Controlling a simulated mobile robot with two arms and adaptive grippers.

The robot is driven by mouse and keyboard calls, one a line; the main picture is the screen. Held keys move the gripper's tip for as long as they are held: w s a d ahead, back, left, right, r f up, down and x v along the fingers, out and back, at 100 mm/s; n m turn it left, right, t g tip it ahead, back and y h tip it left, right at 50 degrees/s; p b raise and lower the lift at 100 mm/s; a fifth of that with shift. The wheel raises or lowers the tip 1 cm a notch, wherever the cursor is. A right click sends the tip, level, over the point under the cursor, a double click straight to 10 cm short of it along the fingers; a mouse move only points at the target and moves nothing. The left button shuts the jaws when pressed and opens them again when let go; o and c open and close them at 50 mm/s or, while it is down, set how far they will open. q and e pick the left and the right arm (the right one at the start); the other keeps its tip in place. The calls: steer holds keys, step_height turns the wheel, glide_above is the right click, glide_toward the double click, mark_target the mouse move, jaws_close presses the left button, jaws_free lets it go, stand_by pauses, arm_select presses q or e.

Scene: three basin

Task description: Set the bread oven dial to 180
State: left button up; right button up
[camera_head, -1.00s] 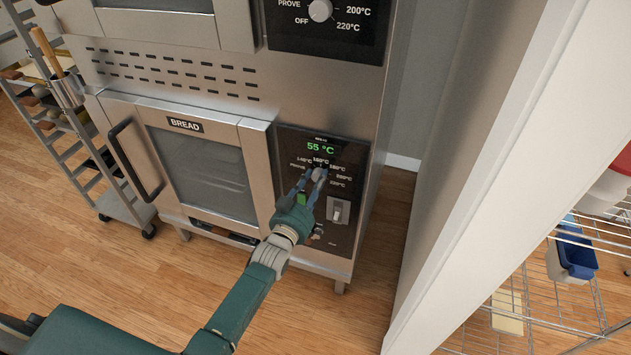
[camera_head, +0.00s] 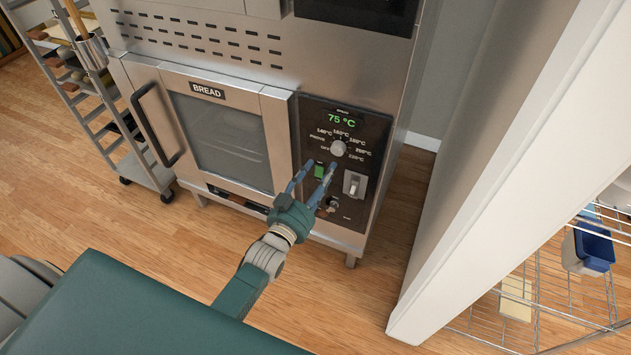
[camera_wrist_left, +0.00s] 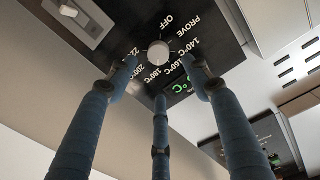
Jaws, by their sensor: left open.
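The bread oven (camera_head: 222,134) has a black control panel with a round silver dial (camera_head: 338,148). Its green display (camera_head: 341,119) reads 75 °C. The dial is uncovered, but which mark it points to is too small to tell. My left gripper (camera_head: 319,168) is open and empty, its blue fingers spread just below and left of the dial, apart from it. In the left wrist view the dial (camera_wrist_left: 158,54) shows between and beyond the spread fingertips, with the temperature marks around it. My right gripper is not in view.
A white switch (camera_head: 355,184) sits below right of the dial, and a green one (camera_head: 319,171) lies behind my fingers. The oven door handle (camera_head: 153,125) juts out at left. A rack (camera_head: 105,125) stands left; a white wall edge (camera_head: 490,170) rises at right.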

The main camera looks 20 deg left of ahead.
arm_select(q)
steer(key=shift+s+a, duration=0.15)
steer(key=shift+s, duration=1.4)
stand_by(0.7)
